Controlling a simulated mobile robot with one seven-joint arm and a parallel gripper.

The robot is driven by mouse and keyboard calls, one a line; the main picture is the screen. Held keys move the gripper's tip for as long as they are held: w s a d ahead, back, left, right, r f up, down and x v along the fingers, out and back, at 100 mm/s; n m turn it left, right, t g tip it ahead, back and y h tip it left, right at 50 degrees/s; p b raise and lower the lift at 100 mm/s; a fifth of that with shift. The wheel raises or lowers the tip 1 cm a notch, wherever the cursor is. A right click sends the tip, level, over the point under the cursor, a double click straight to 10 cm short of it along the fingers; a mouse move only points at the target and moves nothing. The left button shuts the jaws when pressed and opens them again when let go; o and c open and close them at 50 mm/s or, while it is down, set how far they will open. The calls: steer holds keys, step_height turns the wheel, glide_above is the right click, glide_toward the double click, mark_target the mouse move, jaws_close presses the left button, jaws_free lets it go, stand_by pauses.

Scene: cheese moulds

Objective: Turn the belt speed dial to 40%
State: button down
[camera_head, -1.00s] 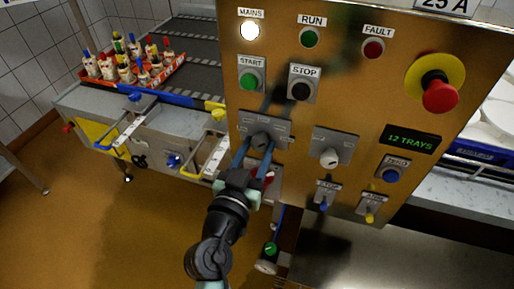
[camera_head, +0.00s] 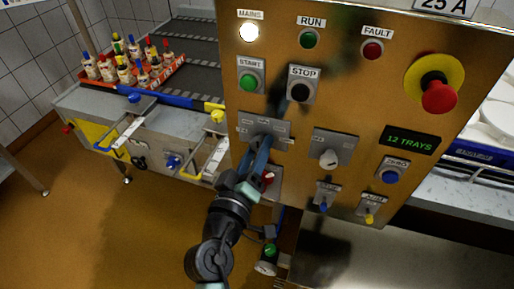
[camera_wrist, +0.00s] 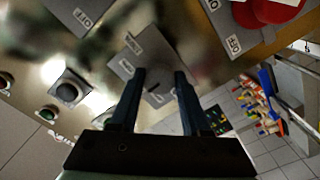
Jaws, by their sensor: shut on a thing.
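A grey dial plate (camera_head: 277,130) is on the brass control panel, below the START and STOP buttons. My gripper (camera_head: 261,148) reaches up to it from below, and its blue fingers are shut on the dial knob on that plate. The fingers largely hide the knob in the head view. In the wrist view the two dark fingers (camera_wrist: 160,76) stand on either side of the knob, with the plate (camera_wrist: 124,64) behind. The plate's markings are too small and blurred to read, so the dial's setting cannot be told.
A second dial with a pale knob (camera_head: 329,158) sits to the right. The START button (camera_head: 248,83), STOP button (camera_head: 299,92) and red emergency stop (camera_head: 438,96) are above. A red crate of bottles (camera_head: 97,85) stands on the conveyor at left.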

steer(key=n+p, duration=0.1)
steer(key=n, duration=0.3)
steer(key=shift+r+n, duration=0.1)
steer(key=shift+n, duration=0.2)
steer(key=shift+n+p, duration=0.85)
steer(key=shift+n, duration=1.15)
steer(key=shift+c, duration=1.9)
jaws_free()
steer(key=shift+s, duration=0.1)
steer(key=b+v, duration=0.2)
steer(key=v, duration=1)
steer(key=shift+s+b, duration=0.4)
steer(key=shift+a, duration=0.15)
